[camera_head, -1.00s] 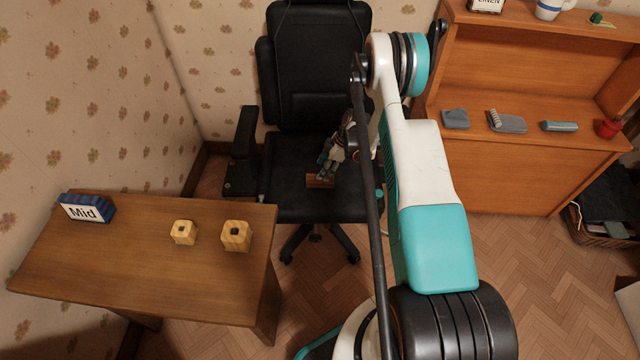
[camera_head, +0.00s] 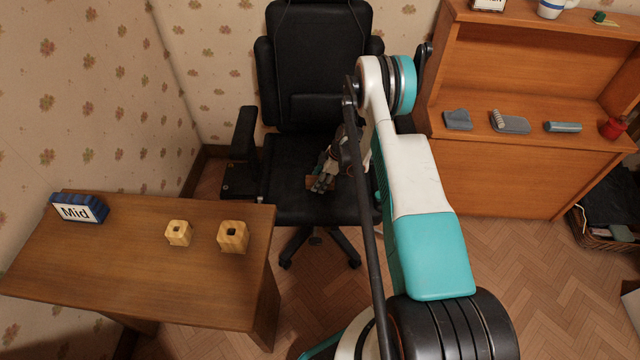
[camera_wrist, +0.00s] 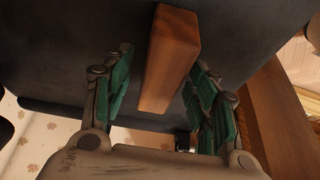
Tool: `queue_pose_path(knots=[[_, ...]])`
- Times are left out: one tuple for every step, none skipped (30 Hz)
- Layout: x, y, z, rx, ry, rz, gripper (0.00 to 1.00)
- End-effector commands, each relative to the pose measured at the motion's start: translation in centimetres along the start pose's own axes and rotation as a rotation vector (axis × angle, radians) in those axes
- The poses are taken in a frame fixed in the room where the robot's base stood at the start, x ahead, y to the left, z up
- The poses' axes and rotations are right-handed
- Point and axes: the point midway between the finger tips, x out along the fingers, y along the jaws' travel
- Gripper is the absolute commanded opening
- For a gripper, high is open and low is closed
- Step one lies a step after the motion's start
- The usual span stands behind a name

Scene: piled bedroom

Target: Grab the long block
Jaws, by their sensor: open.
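The long block (camera_wrist: 169,62) is a plain brown wooden bar. In the wrist view it lies on the black chair seat (camera_wrist: 85,48), between the green-padded fingers of my gripper (camera_wrist: 160,95). The fingers stand apart on either side of it, with a gap on the left and less room on the right; I cannot tell if the right one touches it. In the head view the block (camera_head: 313,184) shows only in part on the seat, partly covered by my gripper (camera_head: 325,182), which points down at it.
A wooden table (camera_head: 130,270) at the left holds a "Mid" box (camera_head: 79,208) and two yellow cubes with holes, one smaller (camera_head: 178,233) and one larger (camera_head: 233,237). The chair's left armrest (camera_head: 243,140) stands beside the seat. An orange shelf unit (camera_head: 500,165) is at the right.

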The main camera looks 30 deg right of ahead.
Motion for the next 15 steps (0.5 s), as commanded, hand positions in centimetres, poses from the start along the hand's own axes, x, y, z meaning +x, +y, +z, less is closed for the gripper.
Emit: queue_pose_path(knots=[[0.0,0.0,0.01,0.0,0.0,0.0,0.53],[0.02,0.0,0.02,0.0,0.0,0.0,0.53],[0.04,0.0,0.03,0.0,0.0,0.0,0.53],[0.07,0.0,0.05,0.0,0.0,0.0,0.53],[0.1,0.0,0.06,0.0,0.0,0.0,0.53],[0.15,0.01,0.08,0.0,0.0,0.0,0.53],[0.18,0.01,0.1,0.0,0.0,0.0,0.53],[0.22,0.01,0.11,0.0,0.0,0.0,0.53],[0.27,0.01,0.13,0.0,0.0,0.0,0.53],[0.31,0.01,0.15,0.0,0.0,0.0,0.53],[0.34,0.01,0.16,0.0,0.0,0.0,0.53],[0.38,0.01,0.18,0.0,0.0,0.0,0.53],[0.41,0.0,0.19,0.0,0.0,0.0,0.53],[0.43,0.0,0.2,0.0,0.0,0.0,0.53],[0.44,0.0,0.21,0.0,0.0,0.0,0.53]])
